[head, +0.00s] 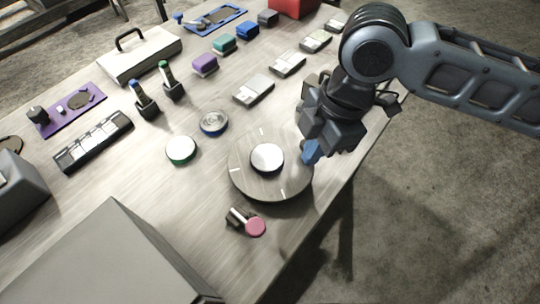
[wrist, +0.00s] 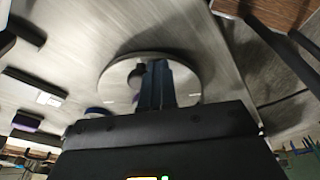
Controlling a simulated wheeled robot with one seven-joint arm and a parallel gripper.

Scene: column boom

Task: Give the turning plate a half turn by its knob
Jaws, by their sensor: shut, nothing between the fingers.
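The turning plate (head: 246,178) is a round grey disc with pale marks on its face, near the table's right edge. A white-topped round piece with a dark rim (head: 267,158) sits at its middle. My gripper (head: 308,155) has its blue fingers shut and empty at the plate's right rim; I cannot tell whether they touch it. In the wrist view the shut fingers (wrist: 156,68) stand in front of the plate (wrist: 190,75) and partly hide a dark piece (wrist: 136,77) on it. I cannot tell which piece is the knob; an outer knob may be hidden behind my gripper.
A pink-ended piece (head: 256,227) lies just in front of the plate. A green-rimmed disc (head: 181,150) and a blue-rimmed round dish (head: 214,122) stand to its left. A large grey box (head: 110,255) fills the front left. Several grey blocks (head: 254,89) line the table behind.

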